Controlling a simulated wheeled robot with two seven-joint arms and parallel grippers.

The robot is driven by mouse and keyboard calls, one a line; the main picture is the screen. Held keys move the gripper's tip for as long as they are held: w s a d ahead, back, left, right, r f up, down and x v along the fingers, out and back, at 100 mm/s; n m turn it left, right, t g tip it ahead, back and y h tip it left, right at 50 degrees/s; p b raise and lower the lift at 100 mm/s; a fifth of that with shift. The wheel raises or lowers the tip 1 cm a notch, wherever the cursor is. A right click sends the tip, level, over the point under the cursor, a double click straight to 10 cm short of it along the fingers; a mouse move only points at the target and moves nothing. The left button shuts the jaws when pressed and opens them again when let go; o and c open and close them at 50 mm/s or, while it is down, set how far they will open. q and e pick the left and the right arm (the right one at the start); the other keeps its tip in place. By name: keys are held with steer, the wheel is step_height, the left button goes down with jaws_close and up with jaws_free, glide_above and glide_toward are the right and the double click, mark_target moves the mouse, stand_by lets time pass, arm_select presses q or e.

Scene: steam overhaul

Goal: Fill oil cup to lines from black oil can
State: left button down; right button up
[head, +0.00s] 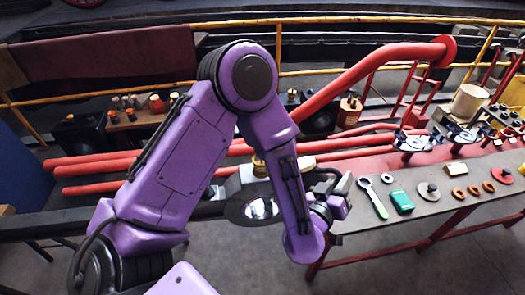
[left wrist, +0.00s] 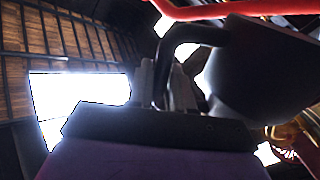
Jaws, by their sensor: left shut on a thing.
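My left gripper (head: 338,188) is at the near edge of the bench, partly hidden by its own purple arm. In the left wrist view its fingers (left wrist: 178,92) are shut on the curved handle of a dark can (left wrist: 262,75), which looks like the black oil can. The can's body is close to the right of the fingers. I cannot make the can out clearly in the head view. A small brass fitting (head: 260,168), possibly the oil cup, shows behind the arm; I see no lines on it. My right gripper is not in view.
The grey bench (head: 440,200) holds a green-handled tool (head: 376,202), a green box (head: 401,201) and several rings. Red pipes (head: 100,165) run behind my arm, and a large red pipe (head: 375,70) slants up. A dark round part (head: 236,210) lies below the fitting.

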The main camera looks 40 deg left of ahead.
arm_select(q)
steer(key=shift+r, duration=0.1)
steer(key=shift+a+r+n+p, duration=0.15)
steer(key=shift+r+n+p, duration=0.15)
steer(key=shift+r+p, duration=0.3)
stand_by(3.5)
steer(key=f+b, duration=0.1)
steer(key=f+m+b, duration=0.1)
steer(key=f+b, duration=0.1)
steer(key=f+m+b, duration=0.1)
steer(key=f, duration=0.1)
steer(key=shift+d+f, duration=0.2)
steer(key=shift+d, duration=0.2)
steer(key=shift+d+f+m+b, duration=0.15)
steer(key=shift+f+m+b, duration=0.15)
steer(key=shift+m, duration=0.2)
steer(key=f+m+b, duration=0.1)
steer(key=f, duration=0.1)
steer(key=a+f+m+b, duration=0.1)
steer(key=f+m+b, duration=0.1)
steer(key=shift+a+f, duration=0.1)
steer(key=shift+a+f+m, duration=0.1)
steer(key=shift+f+m, duration=0.1)
steer(key=shift+m, duration=0.2)
